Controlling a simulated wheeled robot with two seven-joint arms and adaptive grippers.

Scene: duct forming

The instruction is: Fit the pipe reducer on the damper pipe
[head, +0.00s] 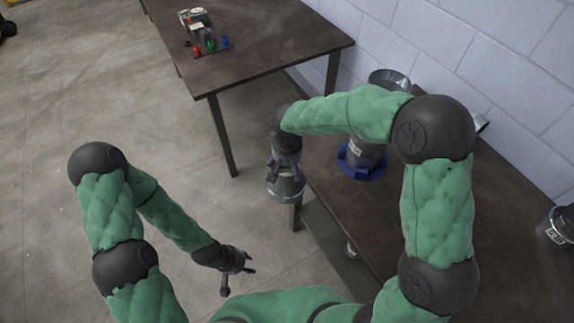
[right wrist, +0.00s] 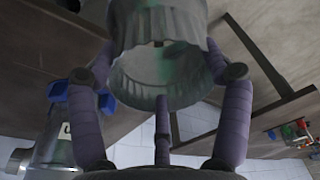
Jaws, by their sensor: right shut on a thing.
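The pipe reducer (head: 286,187), a grey metal ring-like piece, is held by my right gripper (head: 285,172) beyond the left edge of the dark table. In the right wrist view the reducer (right wrist: 158,40) sits between the purple fingers (right wrist: 162,85), its open end facing the camera. The damper pipe (head: 364,155), grey metal with a blue ring at its base, stands on the table to the right of the reducer, apart from it. My right forearm hides part of it. It also shows in the right wrist view (right wrist: 55,142). My left gripper (head: 249,262) is empty, fingers spread, low over the floor.
The dark table (head: 465,205) runs along the white block wall. Another metal pipe piece (head: 556,226) stands at its right. A second table (head: 270,45) at the back holds a small device with coloured parts (head: 207,40).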

